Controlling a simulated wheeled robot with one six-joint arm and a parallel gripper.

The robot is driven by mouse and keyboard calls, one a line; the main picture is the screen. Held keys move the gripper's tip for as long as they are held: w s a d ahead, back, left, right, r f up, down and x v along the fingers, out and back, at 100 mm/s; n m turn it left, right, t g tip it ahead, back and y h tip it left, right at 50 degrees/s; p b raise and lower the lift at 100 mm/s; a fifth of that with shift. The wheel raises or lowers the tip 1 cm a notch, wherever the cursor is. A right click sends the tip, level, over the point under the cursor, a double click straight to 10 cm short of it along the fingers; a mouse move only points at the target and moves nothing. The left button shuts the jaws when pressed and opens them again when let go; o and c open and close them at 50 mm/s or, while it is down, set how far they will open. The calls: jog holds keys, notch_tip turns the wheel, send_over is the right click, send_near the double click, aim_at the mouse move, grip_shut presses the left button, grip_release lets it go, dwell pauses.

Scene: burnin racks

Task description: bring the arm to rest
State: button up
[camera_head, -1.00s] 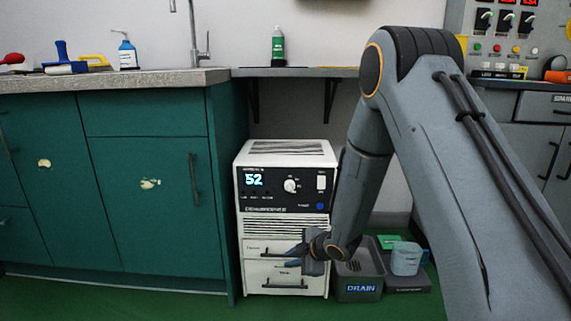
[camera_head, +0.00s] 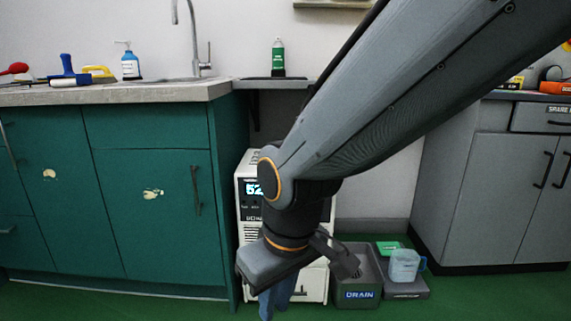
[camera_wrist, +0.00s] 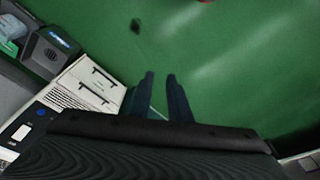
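My gripper (camera_head: 274,307) hangs low in front of the white dehumidifier-like unit (camera_head: 249,217), its blue fingers pointing down. In the wrist view my gripper (camera_wrist: 161,76) shows two dark blue fingers with a narrow gap and nothing between them; green floor lies beyond. My arm crosses the picture from upper right and hides much of the white unit, including part of its lit display and its drawers.
Green cabinets (camera_head: 154,215) stand left, grey cabinets (camera_head: 505,195) right. A green bottle (camera_head: 278,58) stands on the shelf. Open floor lies in front.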

jog(key=s+r+m+g, duration=0.1)
jog(key=s+r+g, duration=0.15)
jog(key=s, duration=0.75)
jog(key=d+r+m+p, duration=0.3)
jog(key=d+r+p, duration=0.7)
jog(key=r+p, duration=0.4)
jog(key=d+r+m+h+p, duration=0.1)
jog(key=d+r+m+p, duration=0.2)
jog(key=d+r+p, duration=0.8)
jog(key=shift+w+r+m+t+h+p, duration=0.35)
jog(key=shift+r+p, duration=1.45)
jog(key=shift+p, duration=4.9)
